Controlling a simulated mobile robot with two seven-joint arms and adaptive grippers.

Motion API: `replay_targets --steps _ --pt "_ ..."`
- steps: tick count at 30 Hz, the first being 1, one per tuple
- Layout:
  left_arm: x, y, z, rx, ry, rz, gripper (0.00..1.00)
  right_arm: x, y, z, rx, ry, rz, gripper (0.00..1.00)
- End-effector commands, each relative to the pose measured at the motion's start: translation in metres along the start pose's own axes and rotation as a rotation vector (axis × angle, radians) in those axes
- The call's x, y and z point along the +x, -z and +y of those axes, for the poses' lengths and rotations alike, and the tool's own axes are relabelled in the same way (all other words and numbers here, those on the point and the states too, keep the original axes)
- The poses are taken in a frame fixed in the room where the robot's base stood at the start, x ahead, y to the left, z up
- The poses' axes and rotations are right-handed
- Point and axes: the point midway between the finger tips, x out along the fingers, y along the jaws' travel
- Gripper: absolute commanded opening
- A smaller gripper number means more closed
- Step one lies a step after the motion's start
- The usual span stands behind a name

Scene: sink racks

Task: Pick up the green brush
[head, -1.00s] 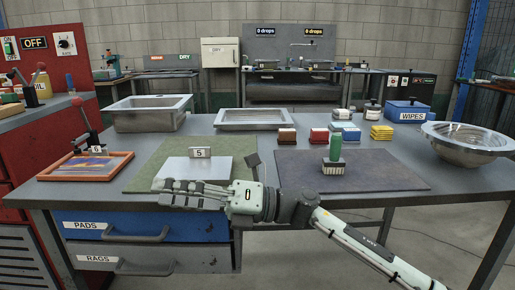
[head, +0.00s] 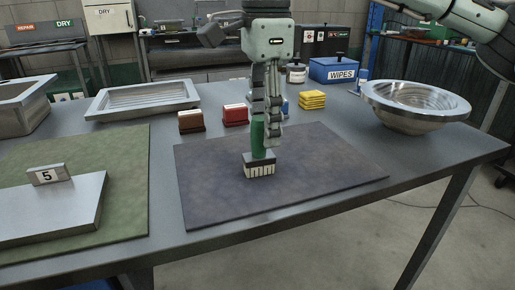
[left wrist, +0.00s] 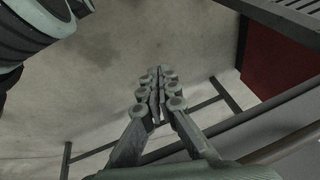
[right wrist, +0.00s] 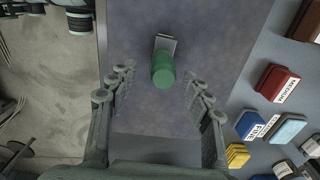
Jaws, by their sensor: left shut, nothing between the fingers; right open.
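The green brush (head: 259,160) stands upright on the dark mat (head: 210,195), with its green handle up and its pale bristles on the mat. My right gripper (head: 268,138) points straight down over the brush in the head view and partly covers the handle. In the right wrist view the brush (right wrist: 163,69) shows from above, ahead of and between the spread fingers of my right gripper (right wrist: 163,88). The right fingers are open and hold nothing. My left gripper (left wrist: 155,75) is shut and empty, above the floor in the left wrist view.
Red and brown blocks (head: 236,115), yellow pads (head: 312,99) and a blue wipes box (head: 333,70) stand behind the mat. A metal bowl (head: 415,105) is at the right. A metal tray (head: 142,100) and a green mat (head: 125,190) with a numbered plate (head: 45,215) are left.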

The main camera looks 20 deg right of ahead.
Motion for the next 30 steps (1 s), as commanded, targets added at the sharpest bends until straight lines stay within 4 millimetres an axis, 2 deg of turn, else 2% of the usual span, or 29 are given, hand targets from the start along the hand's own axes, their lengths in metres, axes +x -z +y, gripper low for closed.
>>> replay_targets --steps 12,21,30 --pt "0.0 0.0 0.0 -0.001 0.0 0.0 0.0 0.055 -0.009 0.0 -0.001 -0.002 -0.004 0.5" --pt "0.0 0.001 0.0 -0.001 0.001 0.001 0.0 0.06 -0.01 0.0 -0.001 -0.001 -0.004 0.5" --pt "0.0 0.001 0.0 -0.001 0.001 0.002 0.0 0.06 -0.01 0.0 -0.001 -0.001 -0.005 0.13"
